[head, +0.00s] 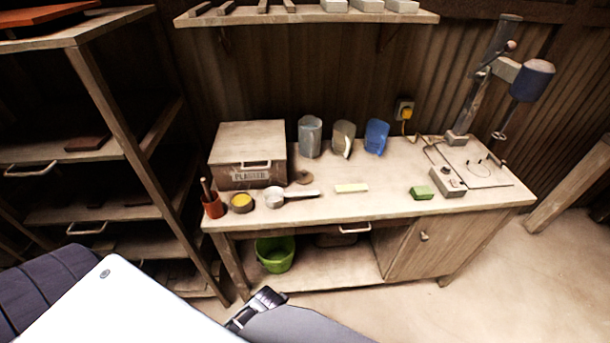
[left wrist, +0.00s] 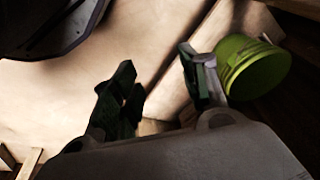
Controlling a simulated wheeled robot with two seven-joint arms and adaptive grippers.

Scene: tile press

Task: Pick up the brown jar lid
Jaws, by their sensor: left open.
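The brown jar lid appears to be the small flat brown disc (head: 304,177) on the workbench, just right of the front of the wooden box in the head view. It does not show in the left wrist view. My left gripper (head: 258,304) is low in front of the bench, well below the bench top and apart from the lid. In the left wrist view its two fingers (left wrist: 158,75) are spread with nothing between them. My right gripper is not in view.
Around the lid stand the wooden box (head: 250,145), an open jar with yellow contents (head: 242,202), a metal scoop (head: 275,197) and several cups behind. The bench top's front edge (head: 370,215) lies between gripper and lid. A green bucket (head: 275,255) sits on the lower shelf.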

